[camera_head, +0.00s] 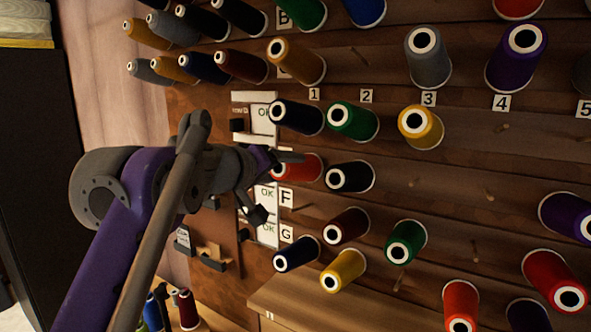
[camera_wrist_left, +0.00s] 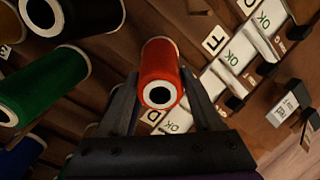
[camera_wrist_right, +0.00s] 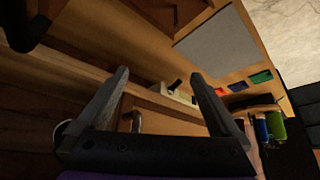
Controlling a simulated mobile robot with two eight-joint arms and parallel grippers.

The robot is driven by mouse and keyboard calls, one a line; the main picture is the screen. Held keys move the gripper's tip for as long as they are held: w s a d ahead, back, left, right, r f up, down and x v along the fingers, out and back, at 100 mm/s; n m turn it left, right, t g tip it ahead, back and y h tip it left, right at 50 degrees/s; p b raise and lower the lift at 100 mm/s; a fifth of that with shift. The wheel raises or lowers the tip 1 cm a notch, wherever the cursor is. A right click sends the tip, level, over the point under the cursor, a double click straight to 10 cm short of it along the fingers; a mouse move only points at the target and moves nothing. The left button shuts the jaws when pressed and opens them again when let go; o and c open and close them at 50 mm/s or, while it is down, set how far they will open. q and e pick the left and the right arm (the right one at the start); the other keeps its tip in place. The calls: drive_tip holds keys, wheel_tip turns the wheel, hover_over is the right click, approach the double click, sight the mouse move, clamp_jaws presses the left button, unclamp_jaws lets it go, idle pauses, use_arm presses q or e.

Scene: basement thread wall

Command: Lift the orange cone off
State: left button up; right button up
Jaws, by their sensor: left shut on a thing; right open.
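An orange-red thread cone (camera_head: 300,167) is in column 1 of the wooden wall in the head view, partly hidden by my left gripper (camera_head: 276,184). In the left wrist view the cone (camera_wrist_left: 159,62) is between the two fingers of my left gripper (camera_wrist_left: 160,76), which is shut on it. Its white-rimmed end with the dark hole faces that camera. I cannot tell whether its far end touches the wall. My right gripper (camera_wrist_right: 160,77) is open and empty in the right wrist view, and out of the head view.
A black cone (camera_head: 349,177) stands close right of the held cone, with dark blue (camera_head: 296,117) and green (camera_head: 352,121) cones above. Below are a dark red cone (camera_head: 346,225) and a yellow cone (camera_head: 343,271). OK cards (camera_head: 267,195) hang behind my left gripper.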

use_arm(q)
drive_tip(key=shift+p+v, duration=0.4)
drive_tip(key=shift+v, duration=2.45)
drive_tip(key=shift+f+p+v, duration=0.2)
drive_tip(key=shift+p+v, duration=0.5)
drive_tip(key=shift+v, duration=2.05)
use_arm(e)
drive_tip(key=shift+w+r+t, duration=0.15)
drive_tip(key=shift+w+r, duration=0.4)
drive_tip(key=shift+r, duration=0.3)
drive_tip(key=shift+w+r+t, duration=0.15)
drive_tip(key=shift+w+r, duration=0.35)
drive_tip(key=shift+r, duration=0.35)
use_arm(q)
drive_tip(key=shift+s, duration=0.1)
drive_tip(key=s+a+r, duration=0.2)
drive_tip(key=s+r, duration=0.1)
drive_tip(key=shift+s+a, duration=0.1)
drive_tip(key=shift+a, duration=0.1)
use_arm(e)
drive_tip(key=shift+r, duration=0.1)
use_arm(q)
drive_tip(key=shift+f, duration=0.1)
